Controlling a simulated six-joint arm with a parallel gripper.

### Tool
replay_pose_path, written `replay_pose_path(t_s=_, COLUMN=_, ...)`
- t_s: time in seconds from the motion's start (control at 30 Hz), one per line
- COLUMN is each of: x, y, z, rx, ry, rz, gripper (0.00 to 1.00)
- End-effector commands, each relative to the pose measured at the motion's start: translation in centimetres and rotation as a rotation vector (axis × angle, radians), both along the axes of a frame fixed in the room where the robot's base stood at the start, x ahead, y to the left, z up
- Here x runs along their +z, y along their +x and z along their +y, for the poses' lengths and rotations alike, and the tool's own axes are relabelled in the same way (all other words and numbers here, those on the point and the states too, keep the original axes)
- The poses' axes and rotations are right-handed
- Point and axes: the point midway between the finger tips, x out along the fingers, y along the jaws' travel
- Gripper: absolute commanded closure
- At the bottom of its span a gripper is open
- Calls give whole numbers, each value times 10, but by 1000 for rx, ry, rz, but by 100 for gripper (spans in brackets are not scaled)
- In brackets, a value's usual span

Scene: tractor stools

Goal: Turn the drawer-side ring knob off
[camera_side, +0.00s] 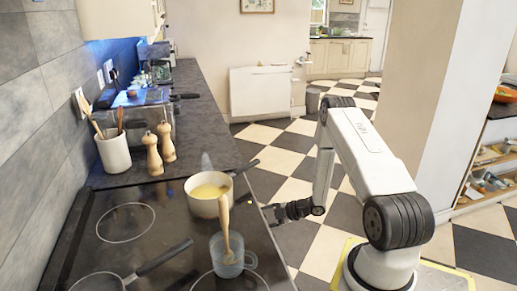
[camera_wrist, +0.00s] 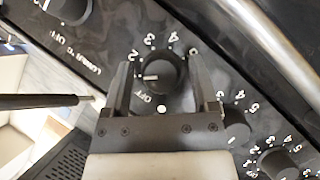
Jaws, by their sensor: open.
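In the wrist view a round black knob (camera_wrist: 165,73) sits on the black control panel, ringed by white numbers with an OFF mark below it. Its white pointer line points left, away from the OFF mark. My gripper (camera_wrist: 160,68) is open, with one finger on each side of this knob; I cannot tell whether they touch it. The left finger hides part of the scale. In the side view my gripper (camera_side: 270,213) is at the front edge of the black hob (camera_side: 110,258); the knobs are hidden there.
More knobs lie close by: one (camera_wrist: 237,127) right of my gripper, another (camera_wrist: 278,160) at lower right, one (camera_wrist: 70,8) at upper left. A metal rail (camera_wrist: 275,40) crosses the upper right. A pot (camera_side: 195,203), a glass jug (camera_side: 227,262) and a pan (camera_side: 97,284) stand on the hob.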

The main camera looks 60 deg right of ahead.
Motion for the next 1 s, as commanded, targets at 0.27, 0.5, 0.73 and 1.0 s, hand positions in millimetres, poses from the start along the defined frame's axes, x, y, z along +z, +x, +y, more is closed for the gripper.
replay_pose_path(t_s=0.27, x=0, y=0, z=0, rx=1, ry=1, rz=1, gripper=24)
replay_pose_path(t_s=0.5, x=-1, y=1, z=-2, rx=43, ry=8, rz=21, gripper=24)
replay_pose_path(t_s=0.73, x=-2, y=0, z=-8, rx=135, ry=20, rz=80, gripper=24)
replay_pose_path(t_s=1.0, x=0, y=-3, z=-22, rx=209, ry=95, rz=182, gripper=24)
